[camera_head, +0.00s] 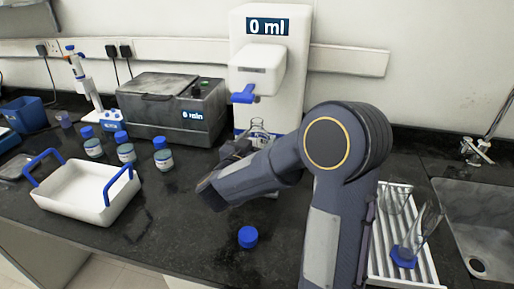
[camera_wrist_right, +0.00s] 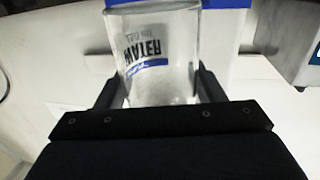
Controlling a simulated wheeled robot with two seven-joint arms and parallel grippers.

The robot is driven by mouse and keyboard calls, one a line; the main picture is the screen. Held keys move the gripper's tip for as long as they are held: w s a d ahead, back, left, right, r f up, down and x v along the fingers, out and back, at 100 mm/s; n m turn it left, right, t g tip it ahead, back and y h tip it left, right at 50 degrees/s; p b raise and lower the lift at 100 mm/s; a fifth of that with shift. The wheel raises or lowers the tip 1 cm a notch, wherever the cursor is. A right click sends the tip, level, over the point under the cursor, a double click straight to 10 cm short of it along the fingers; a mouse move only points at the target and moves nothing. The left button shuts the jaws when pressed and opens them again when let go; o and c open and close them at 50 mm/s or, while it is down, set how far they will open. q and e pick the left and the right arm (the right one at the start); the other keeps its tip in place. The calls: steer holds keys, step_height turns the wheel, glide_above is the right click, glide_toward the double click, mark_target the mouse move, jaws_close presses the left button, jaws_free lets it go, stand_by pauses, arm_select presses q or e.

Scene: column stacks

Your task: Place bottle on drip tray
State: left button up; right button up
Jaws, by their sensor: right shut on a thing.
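A clear glass bottle shows its neck (camera_head: 258,126) below the dispenser's blue lever in the head view. In the right wrist view the bottle (camera_wrist_right: 155,60) has a "WATER" label and stands between my fingers. My right gripper (camera_head: 236,150) is shut on the bottle, which is partly hidden by my arm. The white dispenser (camera_head: 296,75) reads "0 ml". A blue strip (camera_head: 240,133) shows at its base. My arm and the bottle hide most of the drip tray area, so I cannot tell whether the bottle touches it. My left gripper is not in view.
A blue cap (camera_head: 248,237) lies on the dark counter in front. A grey box machine (camera_head: 172,108), several blue-capped bottles (camera_head: 126,153) and a white tray with blue handles (camera_head: 75,207) are left. A drying rack (camera_head: 422,265) and sink (camera_head: 480,215) are right.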

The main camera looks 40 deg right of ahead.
steer(key=shift+f, duration=0.9)
steer(key=shift+w+d+f, duration=0.15)
steer(key=shift+w+f, duration=0.05)
steer(key=shift+f, duration=0.1)
steer(key=shift+f, duration=0.1)
